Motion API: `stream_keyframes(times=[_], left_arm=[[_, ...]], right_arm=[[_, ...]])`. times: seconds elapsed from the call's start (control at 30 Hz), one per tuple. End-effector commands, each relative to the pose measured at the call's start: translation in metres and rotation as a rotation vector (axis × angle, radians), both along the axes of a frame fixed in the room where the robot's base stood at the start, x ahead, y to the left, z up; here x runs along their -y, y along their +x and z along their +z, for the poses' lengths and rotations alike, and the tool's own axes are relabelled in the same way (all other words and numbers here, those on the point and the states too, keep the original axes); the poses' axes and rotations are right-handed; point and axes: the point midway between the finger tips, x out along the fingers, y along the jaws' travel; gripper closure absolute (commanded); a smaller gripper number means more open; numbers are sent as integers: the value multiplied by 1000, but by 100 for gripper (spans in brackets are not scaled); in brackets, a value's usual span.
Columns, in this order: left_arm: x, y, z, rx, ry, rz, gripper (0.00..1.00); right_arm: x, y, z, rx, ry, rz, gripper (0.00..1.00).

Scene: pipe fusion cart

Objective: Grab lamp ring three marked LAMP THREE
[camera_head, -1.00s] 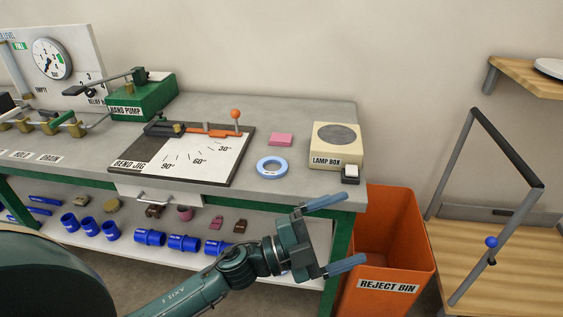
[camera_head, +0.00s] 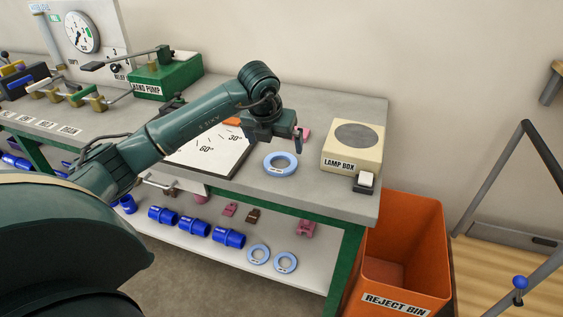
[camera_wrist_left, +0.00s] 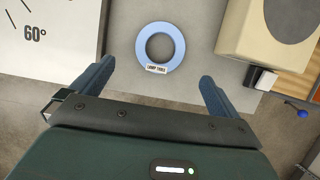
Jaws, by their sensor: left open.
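A light blue ring (camera_head: 269,166) lies flat on the grey bench top, left of the lamp box. In the left wrist view the ring (camera_wrist_left: 142,47) carries a white label reading LAMP THREE on its near side. My left gripper (camera_head: 297,141) points down above the bench, close to the ring. In the left wrist view the gripper (camera_wrist_left: 156,72) is open and empty, its fingers spread wider than the ring, which shows just ahead between and beyond the fingertips. My right gripper is in neither view.
The cream lamp box (camera_head: 350,158) and a small switch (camera_head: 364,183) stand right of the ring. A pink block (camera_head: 305,134) is partly hidden behind my gripper. The bend jig (camera_head: 215,157) lies left. Two more blue rings (camera_head: 258,263) lie on the lower shelf. An orange reject bin (camera_head: 400,285) stands right.

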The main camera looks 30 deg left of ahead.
Motion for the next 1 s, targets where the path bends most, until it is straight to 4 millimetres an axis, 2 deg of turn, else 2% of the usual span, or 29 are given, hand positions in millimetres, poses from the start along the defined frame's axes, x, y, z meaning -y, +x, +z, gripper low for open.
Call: stream_keyframes(times=[0.1,0.37,0.53,0.63,0.93,1.0], left_arm=[[-1,7,-18,-2,-3,-1,0],[-2,14,-37,-1,-3,-4,0],[-5,22,-61,-4,-3,-4,0],[-6,28,-73,-1,-4,-2,0],[-7,31,-80,1,-2,-5,0],[-7,31,-80,1,-2,-5,4]], right_arm=[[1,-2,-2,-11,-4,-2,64],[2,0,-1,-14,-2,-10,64],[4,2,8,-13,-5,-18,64],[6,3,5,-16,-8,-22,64],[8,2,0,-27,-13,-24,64],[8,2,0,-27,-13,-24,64]])
